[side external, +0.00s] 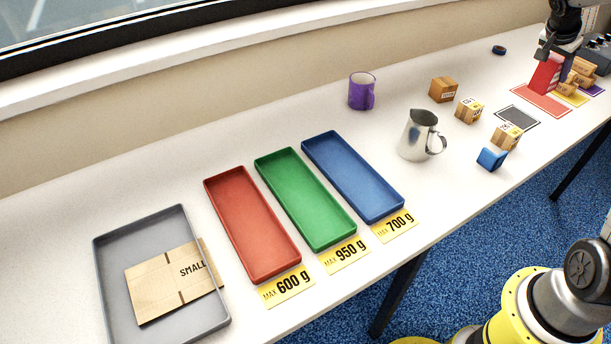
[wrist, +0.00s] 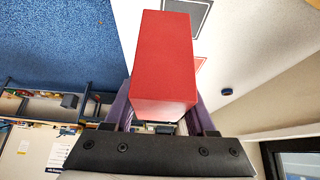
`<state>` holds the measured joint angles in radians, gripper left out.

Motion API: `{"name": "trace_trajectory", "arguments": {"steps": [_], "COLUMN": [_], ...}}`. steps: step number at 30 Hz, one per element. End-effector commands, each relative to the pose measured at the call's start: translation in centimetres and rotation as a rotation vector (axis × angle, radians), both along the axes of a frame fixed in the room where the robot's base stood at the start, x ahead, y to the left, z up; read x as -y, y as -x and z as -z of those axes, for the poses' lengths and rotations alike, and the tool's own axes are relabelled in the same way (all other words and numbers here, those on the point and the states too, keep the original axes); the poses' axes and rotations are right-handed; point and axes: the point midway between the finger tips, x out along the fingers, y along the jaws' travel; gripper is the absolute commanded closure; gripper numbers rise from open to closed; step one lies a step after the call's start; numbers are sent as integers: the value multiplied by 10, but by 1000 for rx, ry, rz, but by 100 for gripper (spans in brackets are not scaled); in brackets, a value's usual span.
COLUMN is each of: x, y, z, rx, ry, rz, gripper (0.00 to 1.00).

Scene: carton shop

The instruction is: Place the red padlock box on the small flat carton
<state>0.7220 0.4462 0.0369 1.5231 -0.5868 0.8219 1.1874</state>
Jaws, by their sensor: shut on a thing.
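The red padlock box (side external: 545,75) is upright at the far right of the table in the side external view, at the red mat. My gripper (side external: 552,52) is shut on it from above. In the wrist view the red box (wrist: 165,60) fills the middle, between my gripper's fingers (wrist: 165,115). I cannot tell whether the box touches the mat. The small flat carton (side external: 172,280), tan and marked SMALL, lies in the grey tray (side external: 103,290) at the left front, its right part over the tray's rim side. It is far from my gripper.
Red (side external: 240,215), green (side external: 300,190) and blue (side external: 350,170) trays with weight labels stand mid-table. A purple mug (side external: 361,92), a steel jug (side external: 417,137), several small cartons (side external: 468,110) and a blue block (side external: 491,158) stand between. Brown boxes (side external: 582,72) stack beside the red box.

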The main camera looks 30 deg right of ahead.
Motion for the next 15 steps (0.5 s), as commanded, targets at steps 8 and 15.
{"name": "trace_trajectory", "arguments": {"steps": [8, 15], "x": [-14, -57], "y": [-15, -57], "z": [-32, -29], "rx": [-1, 0], "ry": [-1, 0], "rz": [-55, -221], "gripper": [100, 100]}}
